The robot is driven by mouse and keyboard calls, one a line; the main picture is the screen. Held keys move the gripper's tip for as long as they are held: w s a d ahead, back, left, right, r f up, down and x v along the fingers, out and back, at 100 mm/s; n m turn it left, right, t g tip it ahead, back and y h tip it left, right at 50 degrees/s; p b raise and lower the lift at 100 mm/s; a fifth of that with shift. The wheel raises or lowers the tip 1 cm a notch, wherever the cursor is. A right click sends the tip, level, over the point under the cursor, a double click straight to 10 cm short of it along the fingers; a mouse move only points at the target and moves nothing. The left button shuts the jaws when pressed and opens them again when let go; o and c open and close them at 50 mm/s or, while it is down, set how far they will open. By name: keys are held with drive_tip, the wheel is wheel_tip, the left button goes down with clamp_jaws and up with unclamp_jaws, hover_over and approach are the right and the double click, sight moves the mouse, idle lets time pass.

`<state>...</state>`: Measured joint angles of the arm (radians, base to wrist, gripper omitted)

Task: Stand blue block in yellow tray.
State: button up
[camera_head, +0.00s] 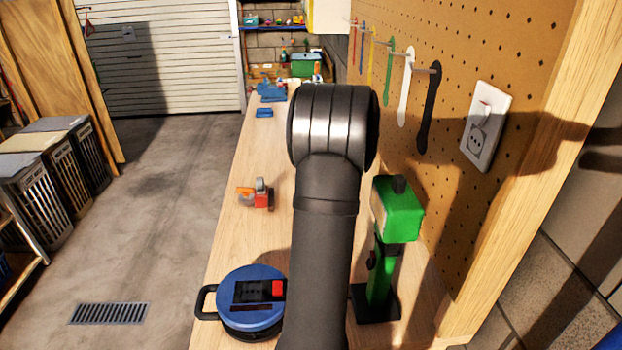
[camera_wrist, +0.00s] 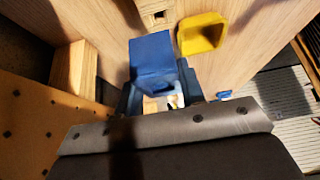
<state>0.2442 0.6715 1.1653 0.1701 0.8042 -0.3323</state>
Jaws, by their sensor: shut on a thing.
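In the wrist view, the blue block (camera_wrist: 152,53) is between the fingers of my gripper (camera_wrist: 159,88), which is shut on it. The yellow tray (camera_wrist: 202,35) shows up and to the right of the block, with a visible gap between them in the picture. The tray looks empty. I cannot tell the block's height above the bench. In the head view, my arm covers the gripper, and I make out neither the held block nor the tray.
On the wooden bench (camera_head: 225,237) are a blue round device (camera_head: 251,296), a small orange-grey tool (camera_head: 258,195) and a green tool on a black stand (camera_head: 396,214). Blue items (camera_head: 270,92) lie farther back. A pegboard (camera_head: 460,75) with hanging tools borders the right.

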drive_tip(key=w+a+f, duration=0.2)
drive_tip(key=w, duration=0.1)
drive_tip(key=w+a+f, duration=0.2)
drive_tip(key=w+a, duration=0.1)
drive_tip(key=w, duration=0.1)
drive_tip(key=w+a+f, duration=0.3)
drive_tip(key=w, duration=0.1)
drive_tip(key=shift+f, duration=2)
drive_tip(key=o, duration=0.8)
drive_tip(key=shift+f, duration=0.15)
